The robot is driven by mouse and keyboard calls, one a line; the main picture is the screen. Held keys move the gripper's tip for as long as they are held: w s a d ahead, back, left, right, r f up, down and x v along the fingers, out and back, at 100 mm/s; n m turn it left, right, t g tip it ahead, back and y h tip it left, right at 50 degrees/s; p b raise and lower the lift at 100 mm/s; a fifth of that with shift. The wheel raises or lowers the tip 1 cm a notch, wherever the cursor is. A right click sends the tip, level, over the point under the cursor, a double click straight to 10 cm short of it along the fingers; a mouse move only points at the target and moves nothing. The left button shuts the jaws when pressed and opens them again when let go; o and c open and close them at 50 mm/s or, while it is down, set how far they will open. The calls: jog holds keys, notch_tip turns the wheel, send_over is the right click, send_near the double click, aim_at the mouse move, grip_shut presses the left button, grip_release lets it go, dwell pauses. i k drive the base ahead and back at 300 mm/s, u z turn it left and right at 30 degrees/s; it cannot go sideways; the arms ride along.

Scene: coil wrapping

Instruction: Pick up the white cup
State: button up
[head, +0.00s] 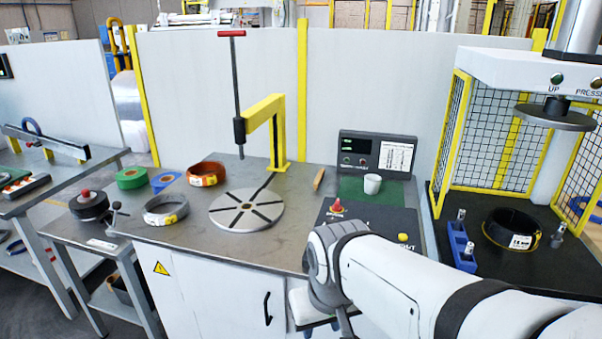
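The white cup (372,184) stands upright on a green mat (352,190) towards the back right of the workbench, in front of a dark control box. My arm comes in from the lower right. My gripper (335,322) hangs low at the bench's front edge, nearer to the camera than the cup and apart from it. Its fingers are mostly hidden by my wrist and cut by the frame, so I cannot tell whether it is open or shut.
A control box (378,154) stands right behind the cup. A red-knobbed control (337,207) lies in front of it. A turntable (246,209), a yellow post (278,135) and several coils are to the left. A caged press (500,130) stands right.

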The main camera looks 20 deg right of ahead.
aim_at(371, 182)
jog(key=z, duration=0.3)
jog(key=i, duration=1.05)
jog(key=z, duration=0.75)
